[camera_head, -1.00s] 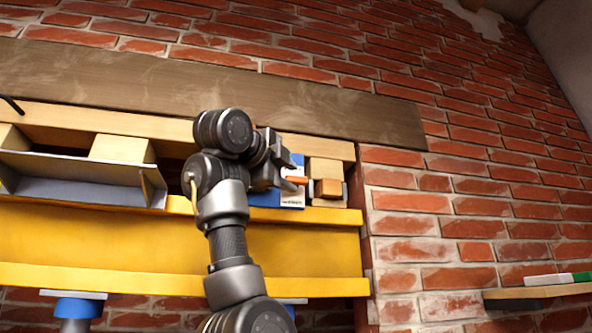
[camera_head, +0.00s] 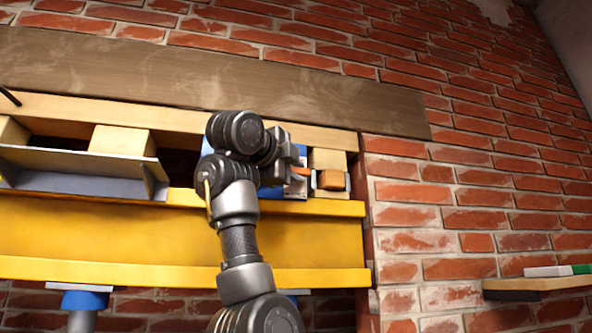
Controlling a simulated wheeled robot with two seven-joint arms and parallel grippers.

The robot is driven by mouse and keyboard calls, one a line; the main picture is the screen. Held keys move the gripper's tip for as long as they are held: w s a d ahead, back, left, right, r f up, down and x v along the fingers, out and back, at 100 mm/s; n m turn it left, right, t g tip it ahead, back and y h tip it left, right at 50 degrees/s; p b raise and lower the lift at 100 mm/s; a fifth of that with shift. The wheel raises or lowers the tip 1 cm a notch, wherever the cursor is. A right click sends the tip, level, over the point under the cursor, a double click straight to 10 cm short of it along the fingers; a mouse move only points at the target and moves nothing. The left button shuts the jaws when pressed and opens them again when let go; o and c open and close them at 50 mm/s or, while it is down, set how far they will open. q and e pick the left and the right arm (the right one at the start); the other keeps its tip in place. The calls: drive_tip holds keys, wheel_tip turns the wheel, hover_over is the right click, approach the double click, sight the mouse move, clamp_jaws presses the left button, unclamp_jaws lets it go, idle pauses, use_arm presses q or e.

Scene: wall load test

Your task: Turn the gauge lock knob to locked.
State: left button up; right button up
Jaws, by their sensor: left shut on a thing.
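The gauge (camera_head: 297,188) is a blue and white box on the yellow beam's upper ledge, partly hidden behind my left gripper. A small orange-red part, apparently the lock knob (camera_head: 303,171), shows at the gripper's fingertips. My left gripper (camera_head: 296,172) is shut on it, with the arm coming up from below. The knob's pointer and any lock marks are too small or hidden to read. My right gripper is not in view.
Wooden blocks (camera_head: 327,159) stand just right of the gauge. A grey metal channel (camera_head: 85,180) lies on the yellow beam (camera_head: 110,236) at left. A wooden plank (camera_head: 200,75) crosses the brick wall above. A small shelf (camera_head: 530,286) is at the lower right.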

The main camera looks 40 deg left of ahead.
use_arm(q)
drive_tip(key=shift+f+n+t+y+b, duration=0.15)
drive_tip(key=shift+f+n+t+b, duration=0.3)
drive_tip(key=shift+b, duration=0.45)
drive_tip(key=shift+f+n+t+y+b, duration=0.15)
drive_tip(key=shift+n+t+b, duration=0.2)
drive_tip(key=shift+n+b, duration=0.4)
drive_tip(key=shift+w+n+t+y+b, duration=0.15)
drive_tip(key=shift+n+t+y+b, duration=0.55)
drive_tip(key=shift+n+t+b, duration=0.35)
drive_tip(key=n+y, duration=0.2)
drive_tip(key=n, duration=0.1)
drive_tip(key=n+t+y+b, duration=0.1)
drive_tip(key=n+y, duration=0.1)
drive_tip(key=n, duration=0.1)
drive_tip(key=shift+b, duration=0.3)
drive_tip(key=shift+w+d+n+g+y+b, duration=0.1)
drive_tip(key=shift+n+g+y+b, duration=0.75)
drive_tip(key=shift+n+y, duration=1.55)
drive_tip(key=shift+w+d+n+g+y+b, duration=0.15)
drive_tip(key=shift+n+g+y+b, duration=0.2)
drive_tip(key=shift+n+g+y, duration=2)
drive_tip(key=shift+d+n+g+y+b, duration=0.15)
drive_tip(key=shift+n+y+b, duration=0.45)
drive_tip(key=shift+n+y, duration=1.9)
drive_tip(key=shift+a+n+g+h, duration=0.1)
drive_tip(key=shift+n+g+h, duration=0.45)
drive_tip(key=shift+n, duration=0.65)
drive_tip(key=o, duration=0.8)
